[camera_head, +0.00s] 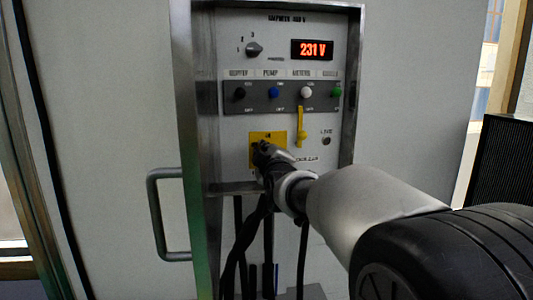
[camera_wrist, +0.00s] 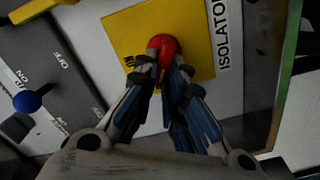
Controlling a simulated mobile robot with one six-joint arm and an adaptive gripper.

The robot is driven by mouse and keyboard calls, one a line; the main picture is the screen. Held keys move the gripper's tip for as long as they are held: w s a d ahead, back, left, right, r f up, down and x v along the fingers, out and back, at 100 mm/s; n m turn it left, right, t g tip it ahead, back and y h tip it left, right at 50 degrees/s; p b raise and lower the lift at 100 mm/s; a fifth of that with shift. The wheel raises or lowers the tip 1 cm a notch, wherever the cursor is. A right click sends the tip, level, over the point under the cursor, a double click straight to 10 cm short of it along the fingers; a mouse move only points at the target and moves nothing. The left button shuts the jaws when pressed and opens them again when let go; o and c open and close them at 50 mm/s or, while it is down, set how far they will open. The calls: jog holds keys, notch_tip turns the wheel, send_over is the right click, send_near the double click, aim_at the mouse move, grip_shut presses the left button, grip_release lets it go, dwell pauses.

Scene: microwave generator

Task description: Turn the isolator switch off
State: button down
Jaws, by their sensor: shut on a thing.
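The isolator switch has a red knob (camera_wrist: 163,48) on a yellow plate (camera_wrist: 121,32), with the word ISOLATOR beside it in the wrist view. In the head view the yellow plate (camera_head: 278,135) sits low on the grey control panel (camera_head: 234,140), and my gripper hides the knob. My gripper (camera_wrist: 162,68) is shut on the red knob, one finger on each side. In the head view my gripper (camera_head: 262,150) reaches the plate from the lower right. The knob's exact turn position is hard to tell.
A row of black, blue (camera_head: 274,92), white and green (camera_head: 336,92) toggles lies above. A yellow lever (camera_head: 301,125) hangs to the right. The display (camera_head: 312,49) reads 231 V. A metal door handle (camera_head: 155,215) stands out at left. Dark cables hang below the panel.

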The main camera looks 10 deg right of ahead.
jog(key=n, duration=0.3)
jog(key=f+n, duration=0.1)
jog(key=n, duration=0.2)
jog(key=shift+a, duration=0.15)
dwell(0.4)
jog(key=c, duration=1.7)
grip_release()
jog(key=shift+o, duration=0.2)
jog(key=shift+s, duration=0.1)
jog(key=s, duration=1.1)
jog(key=shift+s, duration=0.4)
